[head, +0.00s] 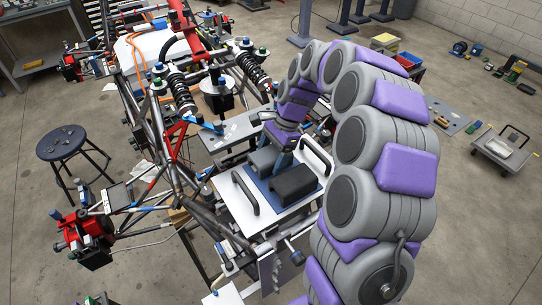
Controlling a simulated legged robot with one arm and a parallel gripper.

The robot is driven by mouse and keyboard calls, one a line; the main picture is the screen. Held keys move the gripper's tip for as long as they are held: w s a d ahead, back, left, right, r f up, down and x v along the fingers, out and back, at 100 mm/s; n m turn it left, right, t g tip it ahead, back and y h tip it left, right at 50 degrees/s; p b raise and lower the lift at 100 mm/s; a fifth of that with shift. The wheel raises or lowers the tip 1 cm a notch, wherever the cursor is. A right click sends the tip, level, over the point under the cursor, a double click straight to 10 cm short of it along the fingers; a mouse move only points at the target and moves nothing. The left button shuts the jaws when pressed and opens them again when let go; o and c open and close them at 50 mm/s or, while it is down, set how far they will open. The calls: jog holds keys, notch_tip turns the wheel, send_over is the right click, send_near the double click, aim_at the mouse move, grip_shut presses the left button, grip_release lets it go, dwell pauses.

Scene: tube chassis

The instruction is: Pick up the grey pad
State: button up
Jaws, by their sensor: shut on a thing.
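My gripper (283,158) is at the end of my grey and purple arm, low over a white tray (246,222). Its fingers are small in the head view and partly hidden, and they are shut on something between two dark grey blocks. One dark grey block (262,161) is at the left of the fingers. A larger dark grey block (294,184) is in front of them. The held thing appears to be the grey pad, but I cannot tell which block it is or whether it is lifted. A blue mat (266,192) lies under the blocks.
A round black stool (72,142) is farther left.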

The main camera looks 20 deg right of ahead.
aim_at(272, 152)
notch_tip(272, 152, up, 10)
jog(key=shift+r+p, duration=0.1)
jog(key=shift+p, duration=0.8)
jog(key=shift+d, duration=0.2)
